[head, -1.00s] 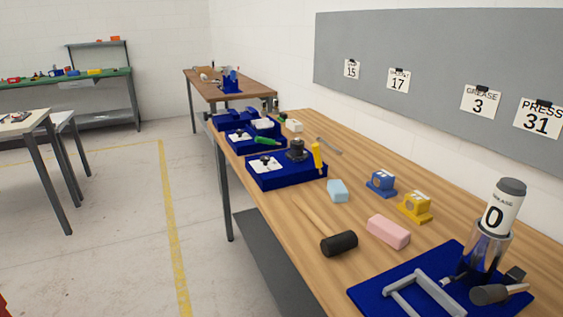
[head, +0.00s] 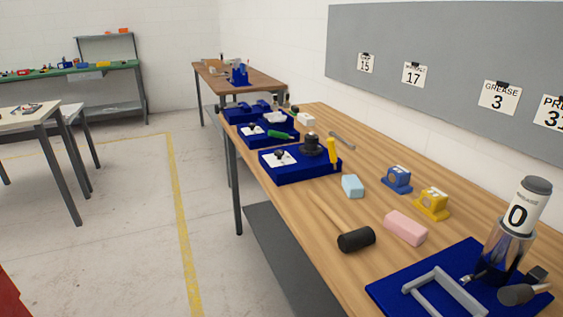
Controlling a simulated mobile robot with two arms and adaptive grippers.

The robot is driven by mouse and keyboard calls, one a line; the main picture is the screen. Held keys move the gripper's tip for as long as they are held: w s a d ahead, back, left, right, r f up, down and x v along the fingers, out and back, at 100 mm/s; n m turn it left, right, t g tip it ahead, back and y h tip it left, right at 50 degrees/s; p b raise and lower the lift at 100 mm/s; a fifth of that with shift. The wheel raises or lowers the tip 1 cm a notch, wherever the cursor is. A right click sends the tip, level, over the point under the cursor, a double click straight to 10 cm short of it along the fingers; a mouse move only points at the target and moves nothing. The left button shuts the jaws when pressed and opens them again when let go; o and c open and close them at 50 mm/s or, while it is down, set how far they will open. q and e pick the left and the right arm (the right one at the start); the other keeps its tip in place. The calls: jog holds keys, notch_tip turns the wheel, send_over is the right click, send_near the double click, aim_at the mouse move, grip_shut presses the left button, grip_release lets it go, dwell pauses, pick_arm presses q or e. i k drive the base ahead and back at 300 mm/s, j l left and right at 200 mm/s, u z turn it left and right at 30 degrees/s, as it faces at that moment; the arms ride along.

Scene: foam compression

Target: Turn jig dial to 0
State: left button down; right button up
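A blue jig block (head: 300,172) stands on the wooden workbench (head: 312,203). On it are a white plate (head: 270,159) with a small dark dial or knob (head: 280,155), a round black part (head: 312,146) and an upright yellow handle (head: 332,150). Behind it, a second blue jig block (head: 277,141) carries another white plate with a small dark knob (head: 252,130) and a green-handled tool (head: 279,134). The dial markings are too small to read. Neither of my grippers shows in the head view.
The floor (head: 110,220) left of the bench is clear.

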aim_at(279, 153)
jog(key=i+j+z, duration=0.15)
jog(key=z, duration=0.35)
jog(key=j+z, duration=0.25)
jog(key=z, duration=0.25)
jog(key=i+j+z, duration=0.1)
jog(key=j+z, duration=0.2)
jog(key=z, duration=0.15)
